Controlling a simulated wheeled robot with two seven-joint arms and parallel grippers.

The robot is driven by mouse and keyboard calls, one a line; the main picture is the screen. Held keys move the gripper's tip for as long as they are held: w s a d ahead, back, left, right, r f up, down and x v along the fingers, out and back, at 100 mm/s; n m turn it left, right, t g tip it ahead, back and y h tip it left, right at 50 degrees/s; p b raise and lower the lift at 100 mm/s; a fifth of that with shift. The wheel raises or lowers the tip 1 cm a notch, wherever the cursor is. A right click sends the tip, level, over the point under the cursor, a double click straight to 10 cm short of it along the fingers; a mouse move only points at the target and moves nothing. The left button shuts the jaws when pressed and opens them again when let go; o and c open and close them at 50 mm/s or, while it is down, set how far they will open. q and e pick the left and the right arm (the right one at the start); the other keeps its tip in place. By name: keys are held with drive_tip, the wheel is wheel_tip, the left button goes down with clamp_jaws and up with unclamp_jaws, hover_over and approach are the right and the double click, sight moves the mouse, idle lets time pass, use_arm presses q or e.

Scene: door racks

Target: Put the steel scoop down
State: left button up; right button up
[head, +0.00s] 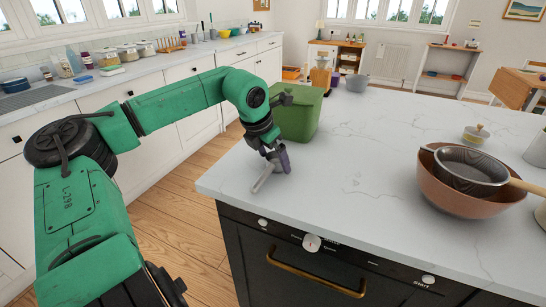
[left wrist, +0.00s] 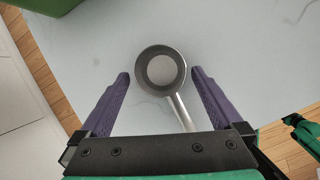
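The steel scoop (left wrist: 161,71) has a round grey cup and a thin straight handle. In the left wrist view its cup lies between the tips of my two purple fingers, with a small gap on each side, and its handle runs back between them toward the palm. In the head view the scoop's grey handle (head: 263,180) shows at the near left corner of the white counter (head: 350,190); its cup is mostly hidden by my gripper. My left gripper (head: 280,163) is open over the scoop, low above the counter.
A green bin (head: 298,112) stands just behind my left gripper. A copper bowl (head: 450,190) holding a dark sieve and a small lidded jar (head: 476,134) stand at the right. The counter's middle is clear. The counter edge and oven front are close to the scoop.

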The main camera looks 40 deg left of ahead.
use_arm(q)
drive_tip(key=shift+r, duration=0.25)
drive_tip(key=v, duration=1.2)
drive_tip(key=shift+f, duration=0.1)
